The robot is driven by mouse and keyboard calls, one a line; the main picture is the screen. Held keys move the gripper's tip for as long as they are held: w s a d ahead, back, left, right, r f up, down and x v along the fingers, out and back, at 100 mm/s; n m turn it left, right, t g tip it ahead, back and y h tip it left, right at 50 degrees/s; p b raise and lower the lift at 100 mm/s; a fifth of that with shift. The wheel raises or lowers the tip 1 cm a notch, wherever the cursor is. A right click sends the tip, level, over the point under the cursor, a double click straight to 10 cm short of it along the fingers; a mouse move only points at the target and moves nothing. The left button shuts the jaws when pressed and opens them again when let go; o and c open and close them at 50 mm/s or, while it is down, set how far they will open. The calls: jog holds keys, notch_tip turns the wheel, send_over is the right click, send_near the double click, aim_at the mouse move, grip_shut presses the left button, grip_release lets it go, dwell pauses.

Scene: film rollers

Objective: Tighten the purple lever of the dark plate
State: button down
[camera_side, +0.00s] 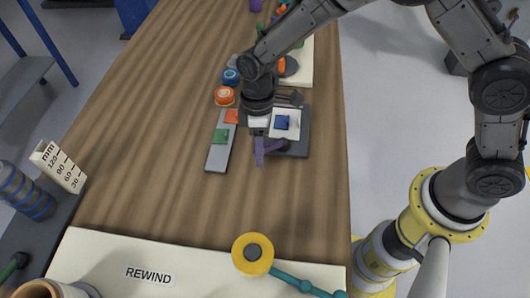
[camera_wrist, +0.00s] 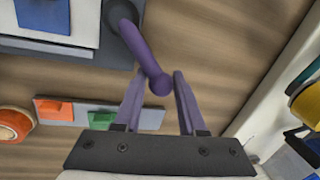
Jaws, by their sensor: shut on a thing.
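The dark plate (camera_side: 304,140) lies on the wooden table, with a white square and a blue block on top. Its edge also shows at the upper left of the wrist view (camera_wrist: 100,56). The purple lever (camera_wrist: 141,45) extends from a dark round pivot at the plate's edge and ends in a rounded knob. My gripper (camera_wrist: 159,76) has its two fingers on either side of the knob end and is shut on the lever. In the side view my gripper (camera_side: 262,150) is at the plate's near edge, where the wrist partly hides the plate and the lever is hard to separate from the fingers.
A grey strip (camera_side: 218,155) with green and orange squares lies left of the plate. An orange roller (camera_side: 224,96) and a blue one (camera_side: 231,76) stand behind it. A white REWIND panel (camera_side: 200,265) with a yellow wheel (camera_side: 252,255) is at the front. The table between is clear.

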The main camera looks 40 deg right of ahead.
jog(key=shift+w+d+m+t+y, duration=0.2)
jog(key=shift+w+m, duration=0.4)
jog(key=shift+m, duration=0.45)
jog(key=shift+w+d+m+t+y, duration=0.15)
jog(key=shift+w+m, duration=0.4)
jog(key=shift+m, duration=0.5)
jog(key=c, duration=0.5)
grip_release()
jog(key=shift+w, duration=0.1)
jog(key=r, duration=0.4)
jog(key=w+d+r, duration=0.1)
jog(key=r, duration=0.4)
jog(key=d+r, duration=0.1)
jog(key=r, duration=0.3)
jog(key=shift+w+d+r, duration=0.1)
jog(key=shift+w+r, duration=0.15)
jog(key=shift+d, duration=0.1)
